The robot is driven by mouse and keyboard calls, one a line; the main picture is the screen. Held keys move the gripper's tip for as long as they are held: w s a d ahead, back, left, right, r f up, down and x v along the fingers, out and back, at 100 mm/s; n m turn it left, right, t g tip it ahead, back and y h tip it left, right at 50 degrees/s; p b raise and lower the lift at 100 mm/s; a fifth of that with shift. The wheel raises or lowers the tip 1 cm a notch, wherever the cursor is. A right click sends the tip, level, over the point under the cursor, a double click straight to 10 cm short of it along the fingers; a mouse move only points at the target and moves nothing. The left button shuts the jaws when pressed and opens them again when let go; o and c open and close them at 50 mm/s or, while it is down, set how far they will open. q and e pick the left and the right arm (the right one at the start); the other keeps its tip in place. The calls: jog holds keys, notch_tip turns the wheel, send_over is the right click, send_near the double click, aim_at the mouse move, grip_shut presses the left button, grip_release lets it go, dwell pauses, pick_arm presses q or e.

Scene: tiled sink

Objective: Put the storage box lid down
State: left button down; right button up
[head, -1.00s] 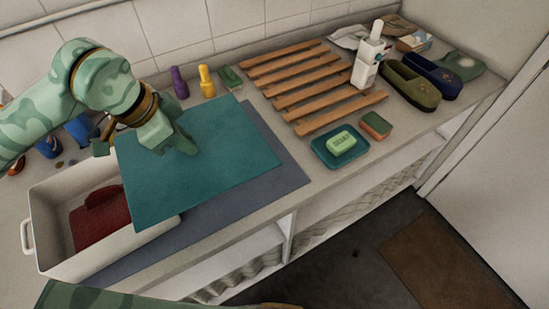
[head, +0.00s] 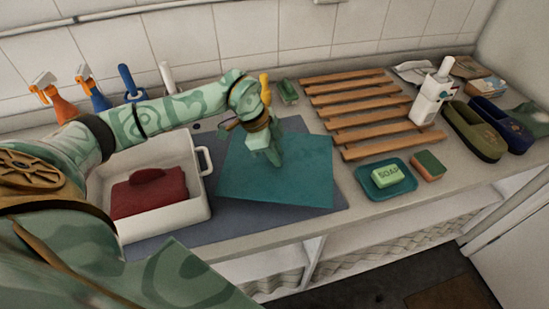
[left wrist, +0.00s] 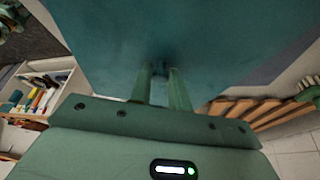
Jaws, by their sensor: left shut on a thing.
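The storage box lid (head: 300,180) is a flat teal panel over the grey mat (head: 230,232), to the right of the box. My left gripper (head: 276,160) is shut on the lid, reaching it from above. In the left wrist view, the fingers (left wrist: 161,85) meet the lid (left wrist: 190,35), which fills the upper middle. I cannot tell whether the lid touches the mat or hovers just above it. The white storage box (head: 165,220) stands open at left with a dark red folded item (head: 150,195) inside. My right gripper is not in view.
A wooden slatted rack (head: 360,112) lies right of the lid, with a soap dish (head: 372,192) and sponge (head: 428,165) in front. A white dispenser (head: 432,95) and slippers (head: 474,130) are farther right. Spray bottles (head: 50,98) stand behind my arm.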

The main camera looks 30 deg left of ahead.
pick_arm(q)
jog(key=shift+w+a+f, duration=0.1)
jog(key=shift+w+a, duration=0.4)
jog(key=shift+a, duration=0.15)
jog(key=shift+f+b, duration=0.35)
jog(key=shift+f, duration=1.3)
jog(key=shift+f, duration=0.1)
jog(key=c, duration=1.3)
grip_release()
jog(key=p+v, duration=0.1)
jog(key=v, duration=1.1)
jog(key=shift+p, duration=0.3)
